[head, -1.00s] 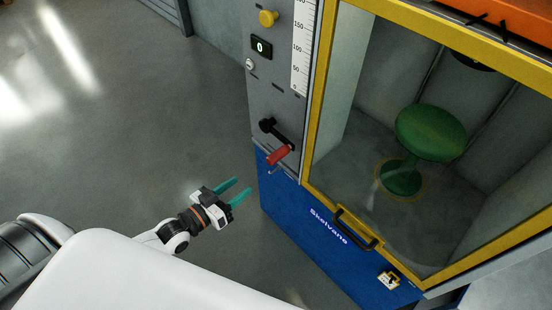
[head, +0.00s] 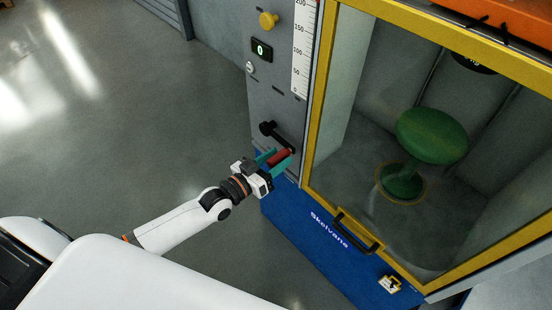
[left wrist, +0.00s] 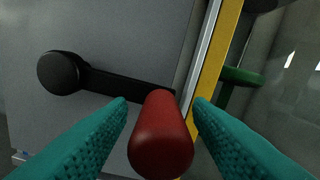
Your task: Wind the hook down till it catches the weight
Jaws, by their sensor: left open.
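A black crank (head: 270,131) with a red handle (head: 281,157) is on the grey side panel of the machine. My left gripper (head: 279,161) is open, with its teal fingers on either side of the red handle. In the left wrist view the handle (left wrist: 160,135) lies between the two fingers, with a gap visible on each side. A round black weight (head: 478,62) shows partly at the top inside the cabinet, cut off by the yellow frame. The hook cannot be made out. My right gripper is not in view.
A green stool (head: 431,137) stands inside the cabinet behind the yellow-framed door (head: 318,95), which has a black handle (head: 357,232). The floor at left is clear.

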